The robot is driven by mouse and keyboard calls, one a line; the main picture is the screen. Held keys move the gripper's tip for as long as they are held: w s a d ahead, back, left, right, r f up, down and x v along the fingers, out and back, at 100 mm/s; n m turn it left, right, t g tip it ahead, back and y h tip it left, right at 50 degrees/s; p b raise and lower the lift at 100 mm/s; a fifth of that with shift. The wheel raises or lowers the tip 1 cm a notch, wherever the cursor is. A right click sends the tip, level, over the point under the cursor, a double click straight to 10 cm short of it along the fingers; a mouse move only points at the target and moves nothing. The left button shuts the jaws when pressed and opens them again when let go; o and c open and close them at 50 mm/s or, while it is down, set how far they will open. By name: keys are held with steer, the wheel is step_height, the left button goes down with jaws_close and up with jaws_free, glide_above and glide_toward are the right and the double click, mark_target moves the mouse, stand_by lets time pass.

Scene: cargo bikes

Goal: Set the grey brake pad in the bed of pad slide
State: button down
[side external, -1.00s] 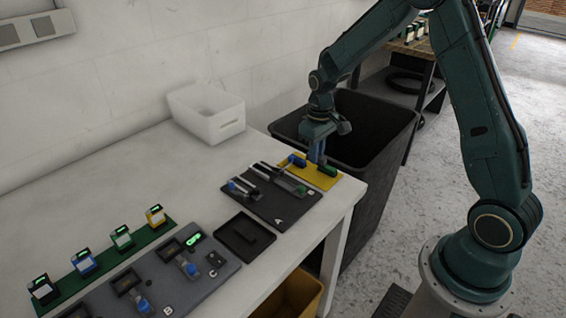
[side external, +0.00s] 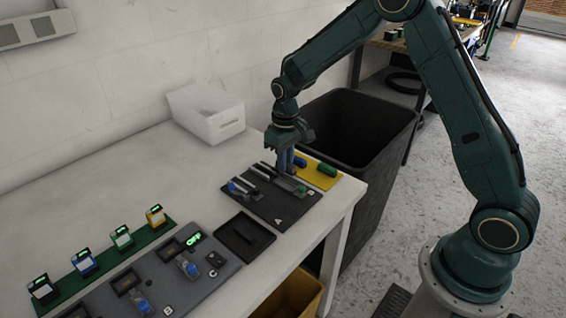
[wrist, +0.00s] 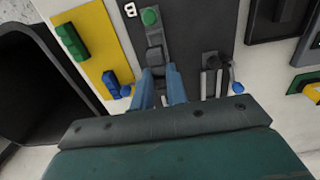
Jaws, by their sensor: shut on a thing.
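My gripper (side external: 286,172) is shut on the grey brake pad, low over the far end of a narrow grey slide with a green knob (side external: 302,190) on the dark plate (side external: 264,206). In the wrist view, the dark grey brake pad (wrist: 156,60) shows between my two blue-grey fingertips (wrist: 160,73), in line with the slide's channel and its green knob (wrist: 150,17). The fingers hide much of the pad. I cannot tell whether it touches the slide's bed.
A second fixture with a blue knob (wrist: 238,87) stands beside the slide. A yellow mat (side external: 323,180) holds a green block (side external: 327,169) and a blue block (side external: 299,162). A black tray (side external: 243,232) lies in front of the plate. A large black bin (side external: 385,125) stands beyond the table edge.

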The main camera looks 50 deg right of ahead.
mark_target(286, 185)
steer(key=shift+f, duration=1.8)
steer(key=shift+f, duration=0.95)
stand_by(0.6)
steer(key=c, duration=1.3)
jaws_free()
steer(key=shift+r, duration=0.15)
step_height(286, 185, up, 14)
steer(key=shift+f, duration=0.25)
